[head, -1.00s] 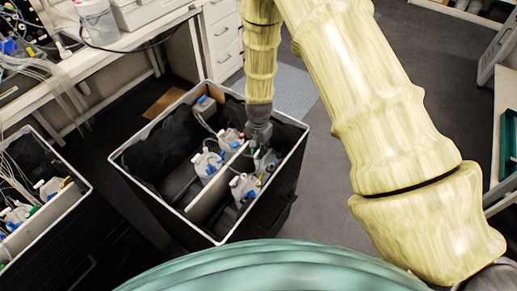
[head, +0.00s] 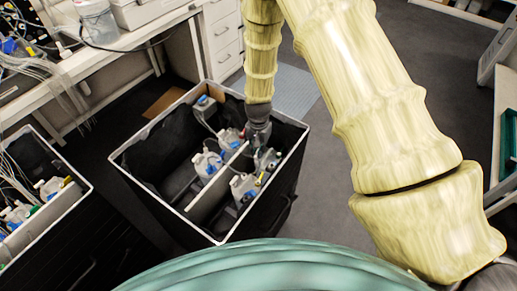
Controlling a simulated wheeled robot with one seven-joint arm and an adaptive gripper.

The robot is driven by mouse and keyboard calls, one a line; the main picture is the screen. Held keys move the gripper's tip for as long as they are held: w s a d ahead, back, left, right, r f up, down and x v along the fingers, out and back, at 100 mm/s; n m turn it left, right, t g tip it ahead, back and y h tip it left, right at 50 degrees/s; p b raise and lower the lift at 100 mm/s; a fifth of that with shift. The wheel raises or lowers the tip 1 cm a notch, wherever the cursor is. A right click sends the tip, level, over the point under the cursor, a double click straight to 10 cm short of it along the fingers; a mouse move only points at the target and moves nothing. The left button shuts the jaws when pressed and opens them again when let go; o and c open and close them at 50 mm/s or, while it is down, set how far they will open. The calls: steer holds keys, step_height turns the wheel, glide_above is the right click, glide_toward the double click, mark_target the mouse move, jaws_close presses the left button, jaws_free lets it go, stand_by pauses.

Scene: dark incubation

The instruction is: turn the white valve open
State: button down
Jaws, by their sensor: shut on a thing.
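My gripper (head: 257,140) points down into the right part of a black bin (head: 207,219) with a white rim. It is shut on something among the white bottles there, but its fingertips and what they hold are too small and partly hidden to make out. White bottles with blue parts stand in the bin, one left of the divider (head: 206,164) and one right of it (head: 243,188). Another pale piece (head: 268,159) shows just beside the gripper. I cannot pick out the white valve clearly.
A second bin with bottles and tubing (head: 48,187) stands at the left. A bench (head: 55,75) with cables and a clear tub (head: 97,22) runs along the upper left. White drawers (head: 222,40) stand behind the bin. Dark floor is free to its right.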

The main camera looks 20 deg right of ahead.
steer(key=n, duration=0.4)
steer(key=shift+w+a, duration=0.1)
steer(key=shift+a, duration=0.05)
steer(key=n, duration=0.5)
steer(key=shift+a, duration=0.2)
steer(key=n, duration=0.3)
steer(key=shift+a+n, duration=0.15)
steer(key=shift+n, duration=0.15)
steer(key=shift+a+n+p, duration=0.1)
steer(key=shift+n+p, duration=0.2)
steer(key=shift+n, duration=1.3)
steer(key=c, duration=1.8)
jaws_free()
steer(key=shift+o, duration=0.2)
